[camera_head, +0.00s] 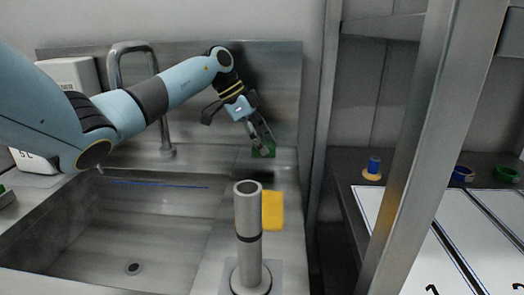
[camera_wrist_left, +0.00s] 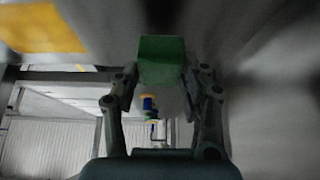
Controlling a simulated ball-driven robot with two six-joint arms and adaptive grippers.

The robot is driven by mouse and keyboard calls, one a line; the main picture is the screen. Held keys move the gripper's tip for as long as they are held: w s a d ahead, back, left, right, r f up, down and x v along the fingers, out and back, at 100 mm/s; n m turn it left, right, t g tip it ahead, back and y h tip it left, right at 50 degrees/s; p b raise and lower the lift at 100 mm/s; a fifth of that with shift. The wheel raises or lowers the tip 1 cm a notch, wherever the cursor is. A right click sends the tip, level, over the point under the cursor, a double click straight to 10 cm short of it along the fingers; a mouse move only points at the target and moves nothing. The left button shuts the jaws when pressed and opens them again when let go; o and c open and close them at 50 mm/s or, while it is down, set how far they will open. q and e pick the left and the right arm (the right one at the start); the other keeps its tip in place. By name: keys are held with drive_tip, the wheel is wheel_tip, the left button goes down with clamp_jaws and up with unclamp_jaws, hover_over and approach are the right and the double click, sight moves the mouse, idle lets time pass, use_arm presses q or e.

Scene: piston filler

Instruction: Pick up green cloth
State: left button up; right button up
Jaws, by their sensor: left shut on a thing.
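The green cloth (camera_head: 264,151) is at the back right of the sink counter in the head view, partly hidden by my left gripper (camera_head: 264,146). In the left wrist view the green cloth (camera_wrist_left: 161,60) is a small block-like piece between the fingers of my left gripper (camera_wrist_left: 161,88). The fingers are shut on it. In the head view the cloth is low, close to the counter top; I cannot tell whether it touches the counter. My right gripper is in neither view.
A yellow cloth (camera_head: 273,210) lies on the counter behind an upright metal post (camera_head: 248,225). The sink basin (camera_head: 60,225) is at left, with a tall faucet (camera_head: 166,110). A shelf post (camera_head: 415,150) stands at right, before a blue item (camera_head: 374,166).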

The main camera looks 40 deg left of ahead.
use_arm(q)
drive_tip(key=d+r, duration=0.7)
drive_tip(key=d, duration=0.4)
drive_tip(key=shift+s+d+r+p, duration=0.2)
drive_tip(key=shift+d+r+p, duration=0.15)
drive_tip(key=shift+r+p, duration=0.1)
drive_tip(key=o, duration=0.4)
drive_tip(key=c, duration=0.4)
